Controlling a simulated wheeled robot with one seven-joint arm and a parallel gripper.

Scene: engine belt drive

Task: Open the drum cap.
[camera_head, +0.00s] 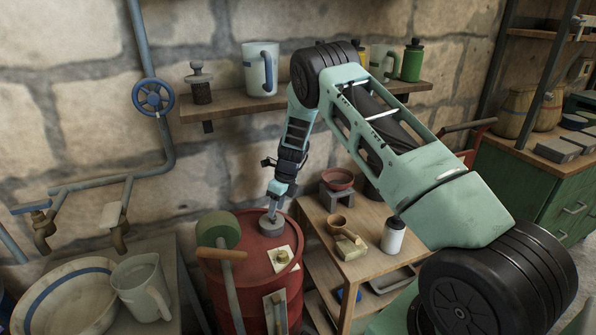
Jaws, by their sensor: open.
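The red drum (254,300) stands upright below the shelf, near the picture's middle. A round grey cap-like piece (271,229) sits on its top, towards the back right. My gripper (273,214) points down right at this grey piece. Its jaws are open, but the fingers are small here, and I cannot tell whether they touch the piece or stand around it. A small yellow-green knob (283,257) on a pale square also lies on the drum top, nearer the front.
A green-headed mallet-like tool (218,231) is at the drum's left. A wooden table (360,268) with a red bowl (338,179) and white bottle (393,236) stands close right. A shelf (232,103) hangs behind. A basin (68,300) and pitcher (140,285) are at left.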

